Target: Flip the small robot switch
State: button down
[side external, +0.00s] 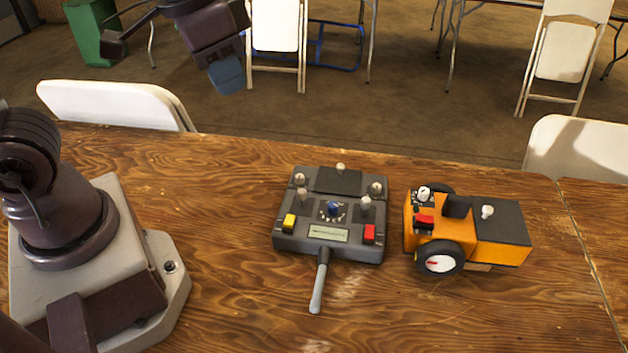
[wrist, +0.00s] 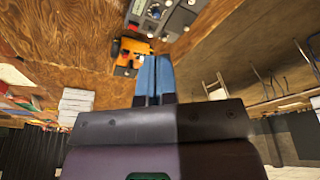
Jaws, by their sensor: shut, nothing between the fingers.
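The small robot (side external: 500,250) is orange with a black top and black wheels. It stands on the wooden table, right of centre in the side view. A small light toggle (side external: 487,211) stands up from its black top, and a red button (side external: 424,221) and a white knob (side external: 424,192) sit near its left end. The small robot also shows in the wrist view (wrist: 130,47), too small there to make out the toggle's position. My gripper (side external: 228,76) is up high at the upper left, well away from the robot. Its blue fingers (wrist: 154,80) are together and empty.
A dark grey remote controller (side external: 325,236) with knobs, buttons and a front handle lies just left of the small robot. The table (side external: 230,300) is clear around both. White folding chairs (side external: 115,105) stand behind the table. The space above the table is open.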

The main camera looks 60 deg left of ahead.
jog(key=s+a+r+n+t, duration=0.1)
jog(key=s+a+r+t, duration=0.1)
jog(key=s, duration=0.3)
jog(key=shift+a+r+n+t, duration=0.35)
jog(key=shift+a+r, duration=0.25)
jog(key=shift+a, duration=0.2)
jog(key=w+d+f+m+g, duration=0.1)
jog(key=w+d+f+m, duration=0.3)
jog(key=w+d, duration=0.6)
jog(key=w+d+f+m+g+h, duration=0.1)
jog(key=w+d+f+m, duration=0.4)
jog(key=w+d, duration=0.5)
jog(key=w+g, duration=0.1)
jog(key=w, duration=0.3)
jog(key=shift+f+h, duration=0.15)
jog(key=shift+h, duration=0.15)
